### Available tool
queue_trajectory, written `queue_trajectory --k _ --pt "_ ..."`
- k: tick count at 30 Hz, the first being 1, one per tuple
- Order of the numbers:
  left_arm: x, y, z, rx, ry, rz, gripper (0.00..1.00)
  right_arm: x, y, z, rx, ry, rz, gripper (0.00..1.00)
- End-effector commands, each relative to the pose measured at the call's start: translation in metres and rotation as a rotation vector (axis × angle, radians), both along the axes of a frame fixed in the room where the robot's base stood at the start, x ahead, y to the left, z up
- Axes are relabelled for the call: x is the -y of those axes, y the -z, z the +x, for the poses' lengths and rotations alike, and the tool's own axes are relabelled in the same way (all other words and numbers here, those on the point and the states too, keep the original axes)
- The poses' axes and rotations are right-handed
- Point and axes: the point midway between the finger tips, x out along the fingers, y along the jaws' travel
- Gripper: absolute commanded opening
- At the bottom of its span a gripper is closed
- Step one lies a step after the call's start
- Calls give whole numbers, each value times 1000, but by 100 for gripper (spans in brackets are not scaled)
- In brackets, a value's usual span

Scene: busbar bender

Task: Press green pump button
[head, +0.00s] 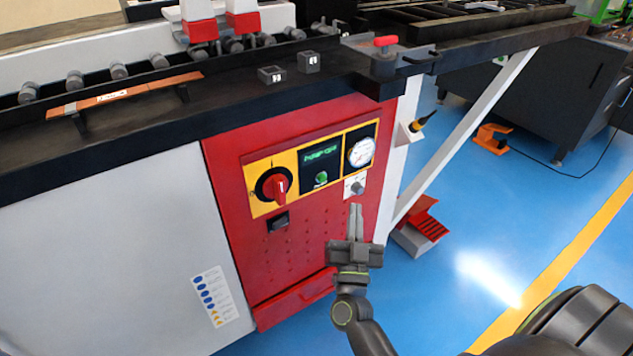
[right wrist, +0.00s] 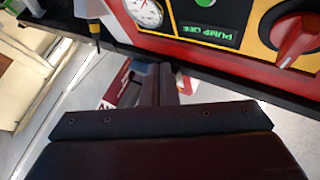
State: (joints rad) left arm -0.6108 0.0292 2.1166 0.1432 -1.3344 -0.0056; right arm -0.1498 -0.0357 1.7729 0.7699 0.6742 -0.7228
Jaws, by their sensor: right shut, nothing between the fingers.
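The green pump button (head: 321,178) is a small round knob on the dark panel, under a lit green display (head: 321,154). In the right wrist view the display (right wrist: 213,31) reads "PUMP OFF", and part of the green button (right wrist: 207,2) shows at the top edge. My right gripper (head: 355,207) is shut and empty, its fingers pointing up, below and to the right of the button in the head view. In the right wrist view its fingers (right wrist: 156,70) show shut together, apart from the button. My left gripper is not in view.
A red rotary switch (head: 275,187) is left of the display, and a pressure gauge (head: 360,152) is right of it. A small grey knob (head: 354,187) sits under the gauge. The machine's dark top edge (head: 290,103) overhangs the red cabinet. A red foot pedal (head: 421,226) stands on the blue floor.

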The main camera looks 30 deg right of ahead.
Motion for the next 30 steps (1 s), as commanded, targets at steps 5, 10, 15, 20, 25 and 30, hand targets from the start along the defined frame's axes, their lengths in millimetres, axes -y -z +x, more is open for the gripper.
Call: queue_trajectory --k 5,10,15,20,25,30 --pt "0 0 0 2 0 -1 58 0 1 2 -1 -1 0 0" --pt "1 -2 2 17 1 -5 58 -2 1 16 1 -3 -1 0" --pt "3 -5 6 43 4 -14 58 -4 2 40 0 -3 -1 0" --pt "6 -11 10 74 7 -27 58 -5 2 62 0 -3 -2 0" --pt "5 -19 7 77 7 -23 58 -7 0 80 -2 -3 -1 0" --pt "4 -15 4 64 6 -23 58 -7 1 87 -2 -2 -1 0"
